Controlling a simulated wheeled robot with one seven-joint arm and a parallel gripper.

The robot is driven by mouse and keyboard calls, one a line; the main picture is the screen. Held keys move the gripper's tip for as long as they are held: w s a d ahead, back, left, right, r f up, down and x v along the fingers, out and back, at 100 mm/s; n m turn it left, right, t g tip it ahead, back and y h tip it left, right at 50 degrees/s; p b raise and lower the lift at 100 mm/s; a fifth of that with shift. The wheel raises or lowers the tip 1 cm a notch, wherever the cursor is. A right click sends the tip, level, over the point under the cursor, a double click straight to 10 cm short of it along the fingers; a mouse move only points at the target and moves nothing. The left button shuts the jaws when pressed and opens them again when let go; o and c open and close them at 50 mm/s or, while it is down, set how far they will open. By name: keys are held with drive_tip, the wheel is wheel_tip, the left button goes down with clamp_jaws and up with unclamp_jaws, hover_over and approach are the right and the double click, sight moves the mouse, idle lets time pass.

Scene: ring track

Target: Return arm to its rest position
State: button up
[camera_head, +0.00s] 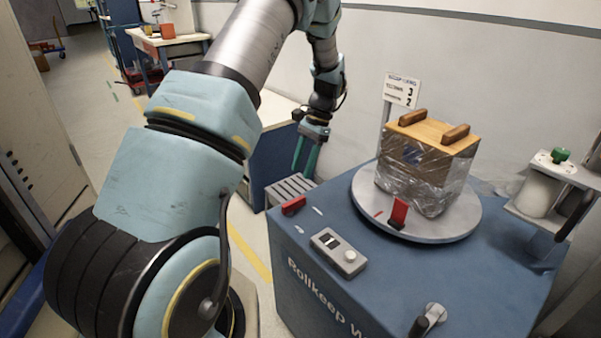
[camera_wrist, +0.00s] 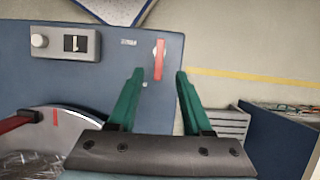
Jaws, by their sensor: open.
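My arm rises on the left in the head view and bends over, with my gripper (camera_head: 307,153) hanging down at its far end. The gripper has green fingers that stand apart with nothing between them. It is left of the blue machine (camera_head: 308,235) and above its far left corner. In the wrist view my gripper (camera_wrist: 157,88) shows both green fingers spread. A red lever (camera_wrist: 159,60) on the machine's edge appears beyond the gap between them, and I see no contact.
A wrapped box (camera_head: 420,172) with a wooden top stands on the round turntable (camera_head: 366,205). A sign (camera_head: 402,90) rises behind it. A control box (camera_head: 338,251) sits at the machine's front. A grey slatted rack (camera_head: 290,189) is below my gripper. The wall is behind.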

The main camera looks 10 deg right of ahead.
drive_tip(key=s+a+r+n+t+h+p, duration=0.4)
drive_tip(key=s+a+r+n, duration=0.6)
drive_tip(key=s+a+r, duration=0.6)
drive_tip(key=shift+s+a+r+n+p, duration=0.4)
drive_tip(key=shift+s+p, duration=0.35)
drive_tip(key=shift+p, duration=0.25)
drive_tip(key=shift+a, duration=0.1)
